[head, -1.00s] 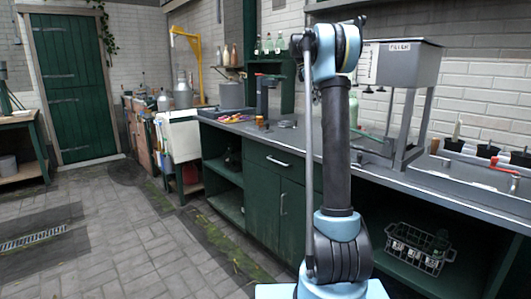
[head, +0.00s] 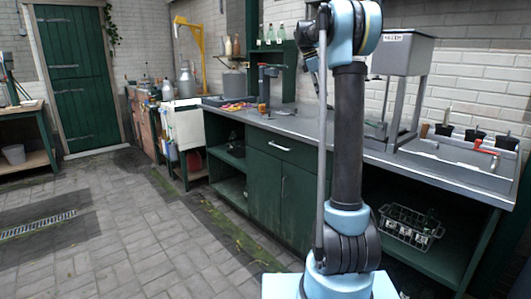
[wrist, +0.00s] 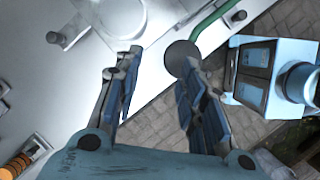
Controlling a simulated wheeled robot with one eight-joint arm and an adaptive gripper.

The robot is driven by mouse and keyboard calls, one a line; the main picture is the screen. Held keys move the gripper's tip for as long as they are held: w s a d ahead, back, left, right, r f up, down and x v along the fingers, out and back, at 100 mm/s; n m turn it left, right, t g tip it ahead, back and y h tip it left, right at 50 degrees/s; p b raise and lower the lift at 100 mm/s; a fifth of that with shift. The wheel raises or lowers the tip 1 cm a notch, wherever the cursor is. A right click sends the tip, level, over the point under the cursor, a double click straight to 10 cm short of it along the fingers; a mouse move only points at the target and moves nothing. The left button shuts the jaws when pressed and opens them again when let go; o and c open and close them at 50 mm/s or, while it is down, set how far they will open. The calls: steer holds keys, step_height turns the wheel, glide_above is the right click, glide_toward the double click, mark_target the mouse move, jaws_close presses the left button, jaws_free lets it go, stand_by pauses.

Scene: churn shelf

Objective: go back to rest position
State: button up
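My gripper (wrist: 158,76) shows in the wrist view with its two blue-padded fingers spread apart and nothing between the pads. Pale surface and grey paving lie beyond the gap. A round grey disc (wrist: 182,57) shows by the right fingertip; I cannot tell its distance. In the head view my arm stands upright in front of the counter, its elbow near the top edge.
A dark green counter (head: 290,127) with a grey top runs along the right. It bears a steel filler tank (head: 403,55) and a sink (head: 450,165). A wire bottle crate (head: 410,228) sits on the shelf below. The paved floor (head: 130,225) at left is clear.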

steer(key=s+a+f+m+t+y, duration=0.15)
steer(key=s+f+m, duration=0.3)
steer(key=s, duration=0.95)
steer(key=s+a+f+m+y, duration=0.15)
steer(key=s+f+m, duration=0.35)
steer(key=s, duration=0.9)
steer(key=s+a+f+m, duration=0.1)
steer(key=s+f+m, duration=0.2)
steer(key=s+f, duration=0.7)
steer(key=s+a+f+m+y, duration=0.1)
steer(key=s+a+f+m, duration=0.1)
steer(key=s+f, duration=0.8)
step_height(320, 180, down, 4)
steer(key=shift+s+a+f+m+t, duration=0.1)
steer(key=shift+s+a+m+t, duration=0.05)
steer(key=shift+m+t, duration=0.35)
steer(key=shift+w+f, duration=0.15)
steer(key=shift+w, duration=0.35)
